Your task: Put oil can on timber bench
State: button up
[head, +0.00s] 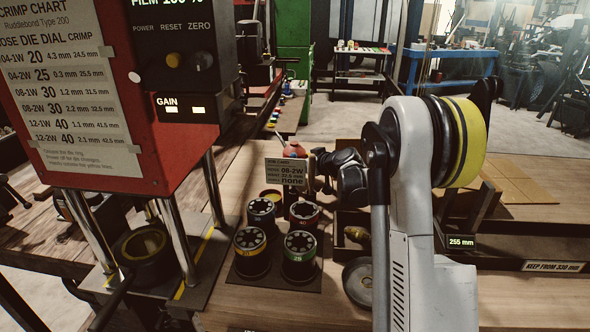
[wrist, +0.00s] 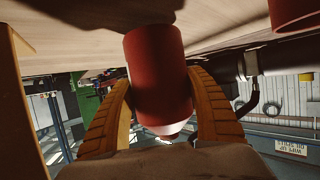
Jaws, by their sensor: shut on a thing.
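The red oil can (wrist: 156,75) is between the two orange-yellow fingers of my gripper (wrist: 160,80) in the wrist view. The fingers press on both its sides. Its pale narrow end points away from the wooden surface, which fills the top of that view. In the head view a small red part of the can (head: 294,149) shows behind a label card, by my gripper (head: 317,168). The timber bench (head: 240,180) spreads below it. A dark shadow lies beside the can's base; I cannot tell whether the base touches the wood.
Several black dies (head: 249,253) stand on a dark mat left of my arm. The label card (head: 287,171) stands close to my gripper. The red crimper (head: 130,110) rises at the left. A round metal dish (head: 358,282) lies near my arm. Another red object (wrist: 294,13) shows in the wrist view's corner.

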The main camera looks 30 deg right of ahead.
jog(key=shift+f, duration=0.55)
jog(key=shift+f, duration=0.15)
jog(key=o, duration=1.4)
jog(key=shift+s+r, duration=0.2)
jog(key=shift+r, duration=0.1)
jog(key=p+v, duration=0.2)
jog(key=v, duration=0.3)
jog(key=shift+s+d+r, duration=0.1)
jog(key=shift+s+r, duration=0.1)
jog(key=shift+s, duration=0.1)
jog(key=shift+s+d+r, duration=0.1)
jog(key=shift+s+r, duration=0.05)
jog(key=shift+s, duration=0.5)
